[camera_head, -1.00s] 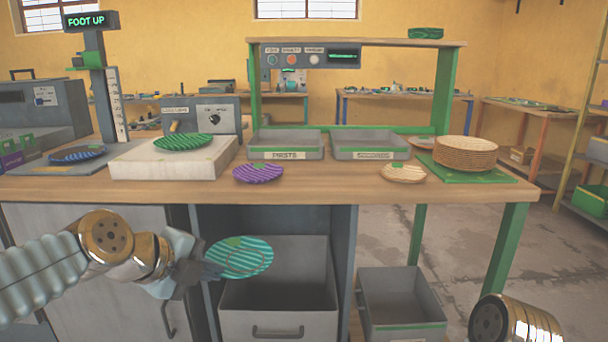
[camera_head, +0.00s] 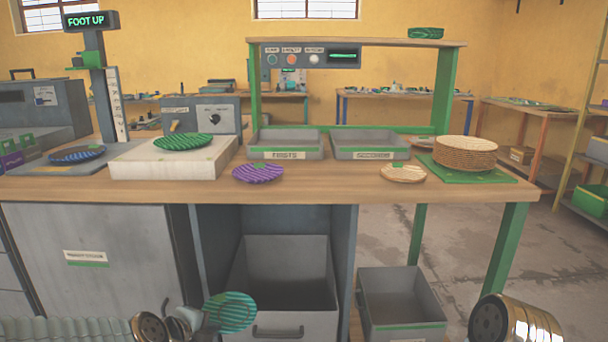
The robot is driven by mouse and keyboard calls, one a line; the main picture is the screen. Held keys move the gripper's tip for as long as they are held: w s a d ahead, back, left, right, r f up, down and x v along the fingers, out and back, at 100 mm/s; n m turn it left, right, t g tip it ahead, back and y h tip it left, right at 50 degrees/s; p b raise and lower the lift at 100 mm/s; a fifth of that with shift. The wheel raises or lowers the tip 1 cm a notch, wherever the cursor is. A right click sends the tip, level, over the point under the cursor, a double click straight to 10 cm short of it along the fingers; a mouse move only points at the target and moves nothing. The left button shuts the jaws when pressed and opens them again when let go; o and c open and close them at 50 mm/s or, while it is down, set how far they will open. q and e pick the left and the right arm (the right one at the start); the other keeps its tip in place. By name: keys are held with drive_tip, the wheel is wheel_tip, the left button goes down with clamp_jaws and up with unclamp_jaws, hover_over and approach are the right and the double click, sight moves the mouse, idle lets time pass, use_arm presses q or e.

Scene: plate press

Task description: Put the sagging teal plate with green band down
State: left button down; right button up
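The teal striped plate with a green band (camera_head: 230,313) is at the bottom of the head view, tilted with its face towards me. My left gripper (camera_head: 204,318) is shut on its left edge and holds it in the air, below table height. In the picture the plate overlaps the left front of the open grey drawer; whether it touches the drawer cannot be told. My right arm shows only as a metal link at the bottom right; its gripper is out of view.
The wooden table (camera_head: 330,190) carries a white block (camera_head: 150,162) with a green plate (camera_head: 184,142), a purple plate (camera_head: 258,173), a tan plate (camera_head: 403,173), two grey trays (camera_head: 285,154) and a plate stack (camera_head: 464,153). A grey drawer (camera_head: 235,285) and bin (camera_head: 405,333) are below.

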use_arm(q)
drive_tip(key=shift+w+a+f+n, duration=0.15)
drive_tip(key=shift+w+f, duration=0.05)
drive_tip(key=shift+f, duration=0.65)
drive_tip(key=shift+w+a+f+n, duration=0.15)
drive_tip(key=shift+f, duration=0.7)
